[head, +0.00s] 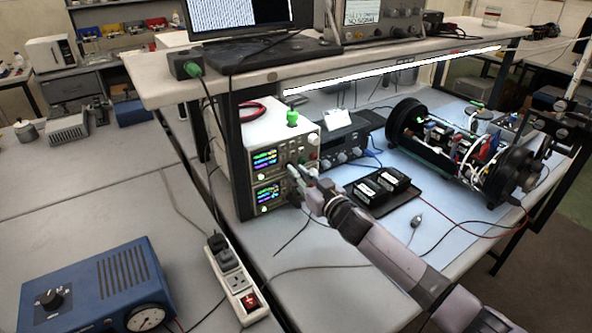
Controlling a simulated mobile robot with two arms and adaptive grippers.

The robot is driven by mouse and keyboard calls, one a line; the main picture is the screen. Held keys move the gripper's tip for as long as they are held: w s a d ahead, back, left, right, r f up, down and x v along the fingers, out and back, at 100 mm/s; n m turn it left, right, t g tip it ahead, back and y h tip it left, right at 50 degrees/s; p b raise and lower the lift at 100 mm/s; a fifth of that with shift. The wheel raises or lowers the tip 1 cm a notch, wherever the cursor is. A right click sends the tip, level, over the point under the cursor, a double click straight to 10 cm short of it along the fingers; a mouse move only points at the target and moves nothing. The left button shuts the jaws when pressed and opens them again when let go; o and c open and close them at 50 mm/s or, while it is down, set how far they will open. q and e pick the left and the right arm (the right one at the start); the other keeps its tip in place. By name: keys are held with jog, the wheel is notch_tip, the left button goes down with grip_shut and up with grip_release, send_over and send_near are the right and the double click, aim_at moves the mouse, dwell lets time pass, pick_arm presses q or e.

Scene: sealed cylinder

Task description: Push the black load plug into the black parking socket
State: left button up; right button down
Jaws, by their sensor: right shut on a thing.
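My right gripper (297,183) reaches in from the lower right. Its fingers are at the front panels of the stacked white bench instruments (240,150), near their right edge. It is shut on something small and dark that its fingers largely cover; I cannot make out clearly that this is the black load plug. I cannot pick out the black parking socket for certain; the gripper hides part of the panel in front of it. Whether the held thing touches the panel cannot be told. My left gripper is not in view.
A green plug (292,118) stands on the instruments. Right of the gripper lie a black tray (405,200) with two black packs and the opened cylinder (465,150). A shelf (150,85) overhangs the instruments. A power strip (232,277) and loose cables lie at front left.

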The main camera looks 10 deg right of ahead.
aim_at(302, 177)
jog(key=shift+p+v, duration=1.25)
jog(key=shift+v, duration=1.35)
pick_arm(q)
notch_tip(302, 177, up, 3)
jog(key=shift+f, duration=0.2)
pick_arm(e)
jog(key=s+a+f, duration=0.1)
jog(key=s+a, duration=0.2)
jog(key=s, duration=0.4)
jog(key=s+a+f, duration=0.2)
jog(key=s+a, duration=0.2)
jog(key=s, duration=0.3)
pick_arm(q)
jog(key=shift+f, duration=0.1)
pick_arm(e)
jog(key=s+d+r+m+h, duration=0.2)
jog(key=s+d, duration=0.3)
jog(key=s, duration=0.3)
jog(key=s+d+r+m+t+h, duration=0.1)
jog(key=s+d+h, duration=0.3)
jog(key=s, duration=0.4)
jog(key=shift+s+d+r+m+h, duration=0.35)
jog(key=shift+d+r+m+h, duration=0.05)
jog(key=shift+m, duration=0.3)
